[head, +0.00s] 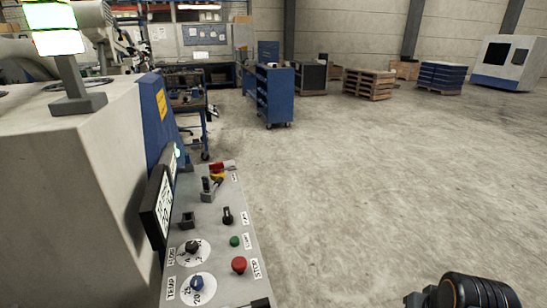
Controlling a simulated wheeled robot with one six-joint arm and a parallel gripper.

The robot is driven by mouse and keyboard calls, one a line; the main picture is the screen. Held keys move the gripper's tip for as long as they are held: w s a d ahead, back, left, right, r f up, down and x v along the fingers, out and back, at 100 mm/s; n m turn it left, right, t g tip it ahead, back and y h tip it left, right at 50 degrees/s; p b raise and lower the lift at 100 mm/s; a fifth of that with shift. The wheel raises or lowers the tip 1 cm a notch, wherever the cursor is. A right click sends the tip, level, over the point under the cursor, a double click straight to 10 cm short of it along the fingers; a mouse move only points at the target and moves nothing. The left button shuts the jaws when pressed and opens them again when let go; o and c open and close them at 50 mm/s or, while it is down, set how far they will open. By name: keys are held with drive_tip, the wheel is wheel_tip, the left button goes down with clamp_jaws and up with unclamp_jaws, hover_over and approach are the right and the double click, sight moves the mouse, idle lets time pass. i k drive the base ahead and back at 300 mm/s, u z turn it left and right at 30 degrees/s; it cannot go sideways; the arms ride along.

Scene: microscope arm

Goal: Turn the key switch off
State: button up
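A grey control panel (215,262) runs along the lower left of the head view. A small black switch (227,215) with a raised handle stands on it, beside a small label; it looks like the key switch. Its handle points roughly toward the far end of the panel, but its exact setting is too small to read. A dark rounded part of my arm (475,292) shows at the bottom right edge, well apart from the panel. My gripper's fingers are not in view.
A screen (158,207) stands left. The floor (360,190) right is clear.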

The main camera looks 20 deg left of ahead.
sight(210, 197)
drive_tip(key=u, duration=0.05)
drive_tip(key=i, duration=1.45)
drive_tip(key=u, duration=1.2)
drive_tip(key=i, duration=0.9)
drive_tip(key=u, duration=1.4)
drive_tip(key=i, duration=0.25)
drive_tip(key=u, duration=0.05)
